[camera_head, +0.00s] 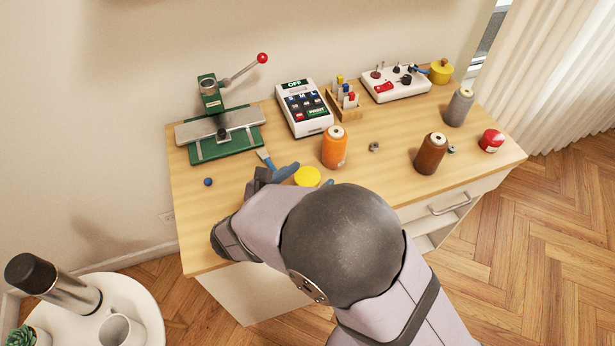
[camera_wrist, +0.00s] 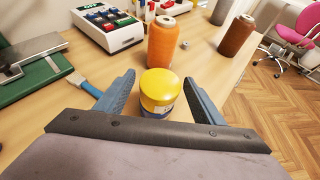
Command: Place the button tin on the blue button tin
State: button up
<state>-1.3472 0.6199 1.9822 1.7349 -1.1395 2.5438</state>
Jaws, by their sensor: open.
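A yellow round tin (camera_wrist: 161,88) stands upright between the open fingers of my gripper (camera_wrist: 160,100) in the wrist view. Below its yellow part shows a pale and bluish band (camera_wrist: 157,113); I cannot tell whether this is its label or a separate blue tin under it. A small gap shows between the tin and the fingers. In the head view only the yellow top (camera_head: 307,176) shows, past my arm, which hides the rest. No separate blue tin is clearly visible elsewhere.
An orange thread spool (camera_head: 334,147) stands just behind the tin. A blue-handled brush (camera_head: 264,158) lies left of it. A brown spool (camera_head: 430,153), red tin (camera_head: 491,140) and grey spool (camera_head: 459,107) stand right. A green press (camera_head: 222,135) and calculator-like device (camera_head: 304,107) are at the back.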

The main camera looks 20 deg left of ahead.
jog(key=shift+r, duration=0.15)
jog(key=b+v, duration=0.1)
jog(key=v, duration=1.1)
jog(key=shift+b, duration=0.3)
jog(key=w+d+r+n+g+y+p, duration=0.1)
jog(key=w+r+n+y+p, duration=0.15)
jog(key=w+n, duration=0.6)
jog(key=w+d+r+n+g+y+p, duration=0.1)
jog(key=w+r+n+y+p, duration=0.2)
jog(key=w+n, duration=0.6)
jog(key=s+d+f+n+g+p, duration=0.2)
jog(key=d+n+g, duration=0.1)
jog(key=d+n, duration=0.55)
jog(key=s+d+f+n+g+p, duration=0.1)
jog(key=s+d+f+n+g, duration=0.3)
jog(key=d, duration=0.7)
jog(key=s+d+n+g+h+p, duration=0.1)
jog(key=s+d+n+g+h, duration=0.1)
jog(key=s+d, duration=0.3)
jog(key=s+d+r+n+g+h, duration=0.1)
jog(key=s+d+n+h, duration=0.1)
jog(key=s+d+n, duration=0.3)
jog(key=d, duration=0.4)
jog(key=shift+d+g+p, duration=0.4)
